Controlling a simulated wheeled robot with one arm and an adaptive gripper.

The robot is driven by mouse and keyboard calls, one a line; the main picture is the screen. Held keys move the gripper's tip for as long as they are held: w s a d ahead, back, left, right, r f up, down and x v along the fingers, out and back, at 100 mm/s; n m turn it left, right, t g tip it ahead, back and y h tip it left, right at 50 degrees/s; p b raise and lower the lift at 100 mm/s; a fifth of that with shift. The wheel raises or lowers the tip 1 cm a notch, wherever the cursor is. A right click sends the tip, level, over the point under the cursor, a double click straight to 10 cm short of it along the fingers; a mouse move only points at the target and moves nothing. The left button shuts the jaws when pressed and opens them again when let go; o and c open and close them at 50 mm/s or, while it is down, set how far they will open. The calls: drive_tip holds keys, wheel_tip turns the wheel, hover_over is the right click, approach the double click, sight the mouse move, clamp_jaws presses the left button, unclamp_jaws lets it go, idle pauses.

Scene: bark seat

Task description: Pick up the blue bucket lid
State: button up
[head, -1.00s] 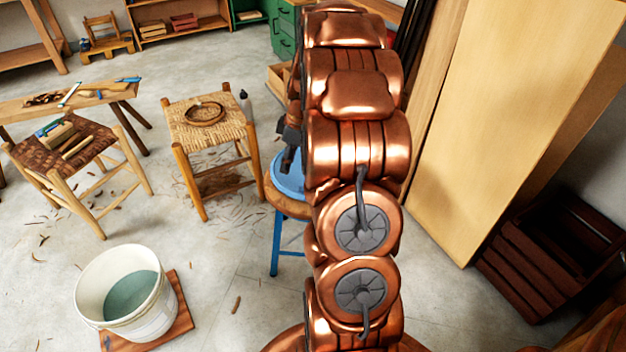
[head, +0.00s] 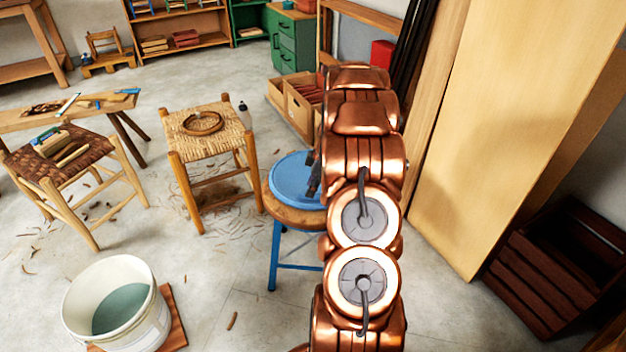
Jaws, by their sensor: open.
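The blue bucket lid (head: 291,178) is a round blue disc lying on top of a stool with a round wooden seat (head: 282,210) and blue legs, near the middle of the head view. My copper arm covers the lid's right side. My gripper (head: 313,180) shows only in part, as dark fingers at the arm's left edge, over or beside the right part of the lid. It is open. I cannot tell whether it touches the lid.
A white bucket (head: 150,322) with greenish water stands on a wooden board at the lower left. Two woven stools (head: 203,150) (head: 62,165) and a low bench (head: 20,118) stand left. A dark crate (head: 545,270) and leaning boards (head: 500,120) are at right.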

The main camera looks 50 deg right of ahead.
drive_tip(key=shift+x, duration=1.25)
drive_tip(key=shift+c, duration=0.2)
clamp_jaws()
